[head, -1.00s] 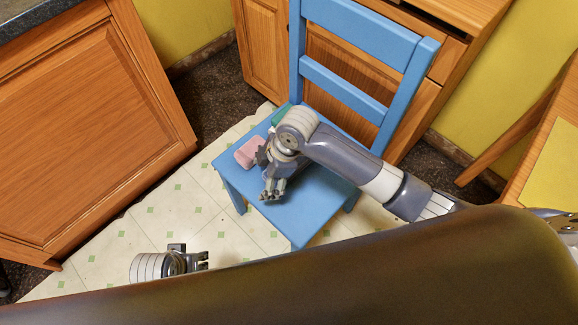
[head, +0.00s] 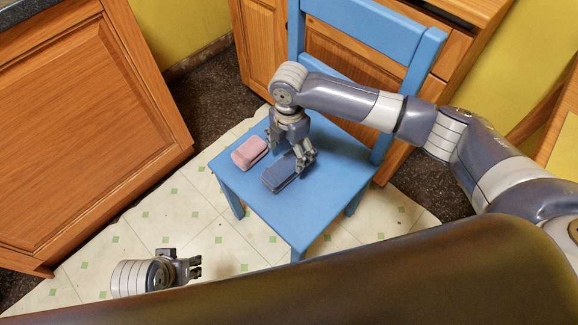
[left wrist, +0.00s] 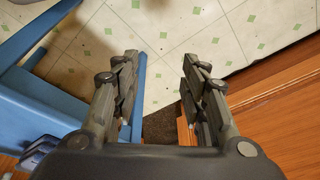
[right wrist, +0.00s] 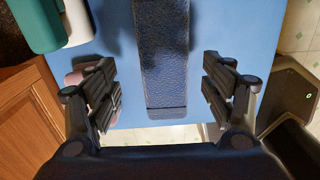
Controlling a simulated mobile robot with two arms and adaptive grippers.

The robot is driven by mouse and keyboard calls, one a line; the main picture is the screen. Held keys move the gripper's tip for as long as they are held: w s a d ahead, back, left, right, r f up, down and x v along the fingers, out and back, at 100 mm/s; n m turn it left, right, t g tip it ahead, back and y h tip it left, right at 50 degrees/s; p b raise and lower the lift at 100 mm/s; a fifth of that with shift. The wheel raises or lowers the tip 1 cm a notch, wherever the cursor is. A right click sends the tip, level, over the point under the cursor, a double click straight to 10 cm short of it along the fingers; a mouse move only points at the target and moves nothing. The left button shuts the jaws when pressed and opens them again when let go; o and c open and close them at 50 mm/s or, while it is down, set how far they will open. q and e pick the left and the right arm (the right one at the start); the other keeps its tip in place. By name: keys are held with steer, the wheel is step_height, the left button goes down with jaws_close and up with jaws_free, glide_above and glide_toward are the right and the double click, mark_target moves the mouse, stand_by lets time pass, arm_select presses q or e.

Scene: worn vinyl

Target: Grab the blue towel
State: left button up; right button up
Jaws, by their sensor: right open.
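The blue towel (head: 280,172), a dark blue folded block, lies on the seat of the light blue chair (head: 330,205). My right gripper (head: 305,160) is over the towel and partly covers it in the head view. In the right wrist view the towel (right wrist: 165,60) runs between the open fingers of my right gripper (right wrist: 160,80), with a gap on each side. Whether the fingertips are level with it, I cannot tell. My left gripper (head: 196,266) is low at the left, away from the chair; its fingers are apart and empty in the left wrist view (left wrist: 160,62).
A pink folded towel (head: 249,152) lies left of the blue one. A green item (right wrist: 38,25) with a white one beside it shows in the right wrist view. The chair's backrest (head: 365,35) stands behind. Wooden cabinets (head: 80,130) are at the left and back.

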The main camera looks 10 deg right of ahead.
mark_target(289, 161)
steer(key=shift+s+f, duration=0.1)
steer(key=shift+f, duration=0.95)
steer(key=shift+s+a+f+b, duration=0.15)
steer(key=shift+f+b, duration=0.2)
steer(key=shift+f, duration=0.25)
steer(key=shift+s+f+b, duration=0.1)
steer(key=shift+f+b, duration=0.25)
steer(key=shift+f, duration=1.25)
arm_select(q)
steer(key=v, duration=0.4)
steer(key=shift+s+a+r, duration=0.1)
steer(key=shift+r, duration=0.2)
arm_select(e)
steer(key=c, duration=1.2)
